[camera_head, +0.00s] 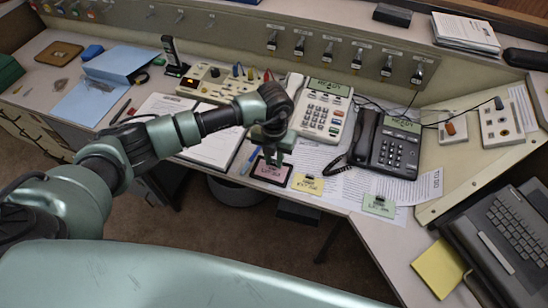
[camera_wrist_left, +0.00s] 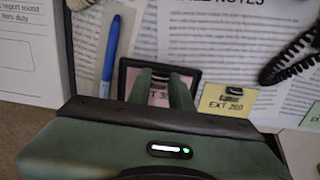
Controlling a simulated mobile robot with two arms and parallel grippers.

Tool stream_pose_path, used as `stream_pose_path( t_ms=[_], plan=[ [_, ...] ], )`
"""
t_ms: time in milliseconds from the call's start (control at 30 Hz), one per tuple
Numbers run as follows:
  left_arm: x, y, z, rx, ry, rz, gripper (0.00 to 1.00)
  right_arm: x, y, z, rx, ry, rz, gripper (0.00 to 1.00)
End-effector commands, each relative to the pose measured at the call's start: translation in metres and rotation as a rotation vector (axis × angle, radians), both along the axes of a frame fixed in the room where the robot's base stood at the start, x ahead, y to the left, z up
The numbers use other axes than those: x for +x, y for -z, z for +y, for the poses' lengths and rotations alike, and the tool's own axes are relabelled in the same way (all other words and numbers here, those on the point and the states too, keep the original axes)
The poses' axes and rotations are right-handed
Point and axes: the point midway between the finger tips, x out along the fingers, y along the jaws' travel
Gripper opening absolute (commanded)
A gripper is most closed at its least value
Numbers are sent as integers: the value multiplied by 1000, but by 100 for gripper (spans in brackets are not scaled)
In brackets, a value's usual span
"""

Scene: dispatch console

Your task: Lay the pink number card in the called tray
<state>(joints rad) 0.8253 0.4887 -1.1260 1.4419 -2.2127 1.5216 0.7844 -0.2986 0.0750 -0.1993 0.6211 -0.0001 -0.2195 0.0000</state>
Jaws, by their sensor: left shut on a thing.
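The pink number card (camera_head: 268,174) is at the desk's front edge in the head view, within a dark rectangular rim. In the left wrist view the pink card (camera_wrist_left: 159,98) shows between my fingers, with part of its "EXT 3" print visible. The dark rim (camera_wrist_left: 122,84), apparently a shallow tray, surrounds it there. My left gripper (camera_head: 275,160) reaches down over the card and is shut on it, seemingly by its dark clip. The fingers hide part of the card, and I cannot tell whether it touches the tray floor. My right gripper is not in view.
A yellow card (camera_head: 307,183) and a green card (camera_head: 379,206) with clips lie to the right on papers. A blue pen (camera_wrist_left: 109,62) lies left of the rim.

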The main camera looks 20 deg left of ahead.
Motion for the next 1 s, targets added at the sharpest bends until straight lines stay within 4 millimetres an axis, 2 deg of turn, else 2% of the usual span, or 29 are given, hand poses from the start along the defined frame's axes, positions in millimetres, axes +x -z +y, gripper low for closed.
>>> stream_pose_path(
  t_ms=[33, 100, 367, 467, 533, 1000],
  plan=[
    [0, 1, 0, 0, -1, 0, 29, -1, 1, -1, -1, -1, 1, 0],
    [0, 0, 0, 0, -1, 0, 42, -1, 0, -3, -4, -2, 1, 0],
    [0, 0, 0, 0, -1, 0, 42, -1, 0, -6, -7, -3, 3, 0],
    [0, -5, 0, 0, -1, 0, 42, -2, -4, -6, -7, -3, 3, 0],
    [1, -9, 0, 0, -1, -3, 42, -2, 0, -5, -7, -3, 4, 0],
    [1, -101, 0, 1, 1, -5, 42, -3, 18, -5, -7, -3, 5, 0]
  ],
)
